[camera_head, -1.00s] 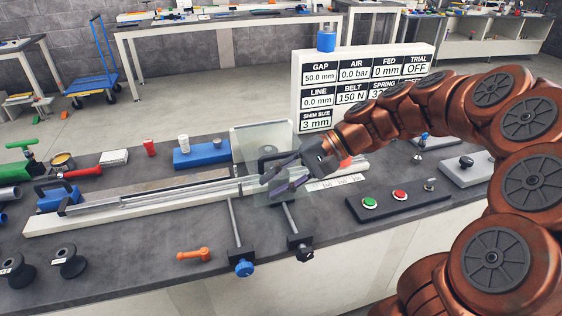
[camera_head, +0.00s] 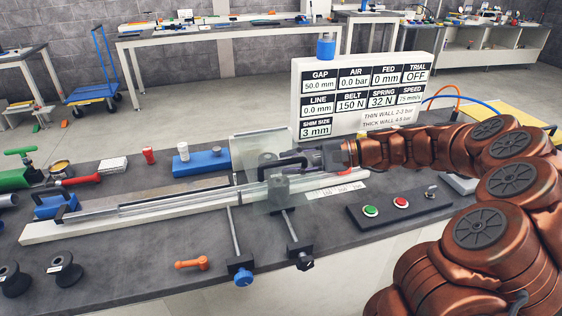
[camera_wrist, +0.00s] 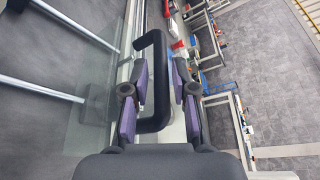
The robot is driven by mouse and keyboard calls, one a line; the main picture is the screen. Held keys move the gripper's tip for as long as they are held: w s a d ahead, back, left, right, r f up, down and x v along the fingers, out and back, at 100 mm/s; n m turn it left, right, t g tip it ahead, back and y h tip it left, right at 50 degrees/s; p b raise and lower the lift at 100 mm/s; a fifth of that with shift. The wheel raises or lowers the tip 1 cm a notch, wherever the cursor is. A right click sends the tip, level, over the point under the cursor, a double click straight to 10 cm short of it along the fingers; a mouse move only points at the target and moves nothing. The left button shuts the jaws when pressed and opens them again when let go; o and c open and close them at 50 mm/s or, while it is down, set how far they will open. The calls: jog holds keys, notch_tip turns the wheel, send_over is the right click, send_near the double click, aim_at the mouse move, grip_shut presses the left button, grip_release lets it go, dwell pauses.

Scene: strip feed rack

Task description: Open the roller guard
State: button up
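The roller guard (camera_head: 252,150) is a clear panel over the rollers in the middle of the bench rig, with a black handle (camera_head: 283,162) on it. In the wrist view the handle (camera_wrist: 162,85) is a black U-shaped bar, and the clear guard (camera_wrist: 95,100) lies left of it. My gripper (camera_head: 298,160) is level and reaches the handle from the right. In the wrist view my gripper's fingers (camera_wrist: 160,92) stand apart on either side of the handle bar. A gap shows on the right side; contact on the left is unclear.
A display board (camera_head: 362,85) stands close behind my gripper. A control panel (camera_head: 385,212) with green and red buttons lies to the right. Two rods with knobs (camera_head: 243,277) stick out in front. An orange lever (camera_head: 192,263) lies on the front left of the bench.

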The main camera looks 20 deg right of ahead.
jog(key=shift+x, duration=1.4)
grip_shut()
